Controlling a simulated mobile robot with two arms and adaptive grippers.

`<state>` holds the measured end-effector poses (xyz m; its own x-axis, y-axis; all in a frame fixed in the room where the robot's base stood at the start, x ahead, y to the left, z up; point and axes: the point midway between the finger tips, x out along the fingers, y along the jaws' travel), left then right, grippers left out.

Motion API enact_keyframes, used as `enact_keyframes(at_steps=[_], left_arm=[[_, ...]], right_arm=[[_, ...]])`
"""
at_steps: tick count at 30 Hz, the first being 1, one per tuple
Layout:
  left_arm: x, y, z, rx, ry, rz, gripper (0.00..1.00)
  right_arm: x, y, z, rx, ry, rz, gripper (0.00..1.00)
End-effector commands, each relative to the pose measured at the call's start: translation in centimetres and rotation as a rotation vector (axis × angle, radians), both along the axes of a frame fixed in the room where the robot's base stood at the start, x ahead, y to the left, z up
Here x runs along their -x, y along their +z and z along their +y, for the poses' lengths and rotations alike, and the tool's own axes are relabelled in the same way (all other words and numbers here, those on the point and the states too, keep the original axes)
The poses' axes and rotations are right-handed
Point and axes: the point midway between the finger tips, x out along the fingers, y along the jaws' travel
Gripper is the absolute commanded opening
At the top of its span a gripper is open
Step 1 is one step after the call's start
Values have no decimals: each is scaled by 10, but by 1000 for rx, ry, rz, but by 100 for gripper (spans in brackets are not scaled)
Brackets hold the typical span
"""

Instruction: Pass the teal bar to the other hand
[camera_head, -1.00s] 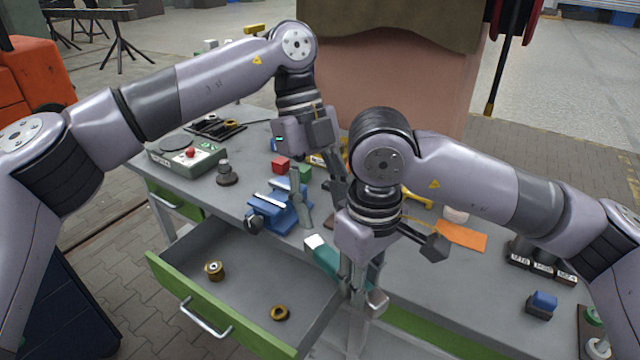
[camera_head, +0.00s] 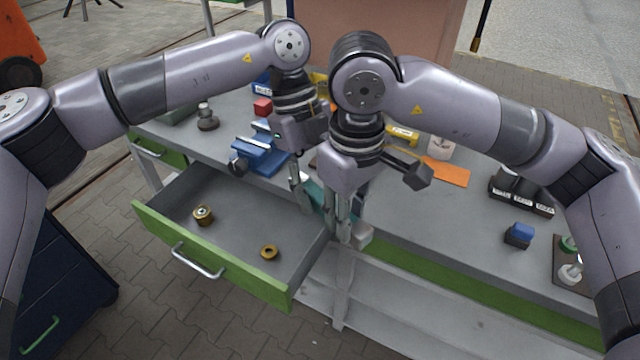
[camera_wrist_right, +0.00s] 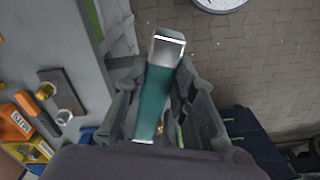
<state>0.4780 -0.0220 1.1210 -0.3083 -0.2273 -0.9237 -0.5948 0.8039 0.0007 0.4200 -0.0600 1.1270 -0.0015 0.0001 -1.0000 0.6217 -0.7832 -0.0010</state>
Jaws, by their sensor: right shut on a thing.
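The teal bar (camera_head: 317,197) has pale metal ends and hangs at the bench's front edge, by the drawer's right corner. My right gripper (camera_head: 345,222) is shut on it; the right wrist view shows the teal bar (camera_wrist_right: 153,98) between the fingers, one metal end sticking out. My left gripper (camera_head: 304,200) is just left of the right one, pointing down, with one finger beside the bar's far end. Its other finger is mostly hidden behind my right gripper, but the jaws look spread. I cannot tell whether it touches the bar.
A blue vise (camera_head: 262,155) stands on the bench to the left. An orange sheet (camera_head: 446,171), a black labelled rack (camera_head: 522,193) and a blue block (camera_head: 519,235) lie to the right. The bench front right of centre is clear.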

Motion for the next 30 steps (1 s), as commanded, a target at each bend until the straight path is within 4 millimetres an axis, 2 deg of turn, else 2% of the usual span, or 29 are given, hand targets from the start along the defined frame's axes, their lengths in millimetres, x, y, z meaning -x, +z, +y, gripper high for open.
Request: enact_keyframes(at_steps=[2, 18, 22, 23, 30], left_arm=[[0, 0, 0, 0, 0, 0, 38], [-1, 1, -2, 5, 1, -4, 2], [-1, 1, -2, 7, 1, -5, 0], [-1, 2, -2, 7, 2, -5, 0], [-1, 2, -2, 6, 0, -3, 0]], right_arm=[[0, 0, 0, -1, 0, -1, 0], [1, 0, 2, -5, 7, 2, 0], [2, 1, 3, -7, 9, 2, 0], [2, 1, 3, -7, 10, 2, 26], [1, 0, 2, -7, 7, 1, 42]])
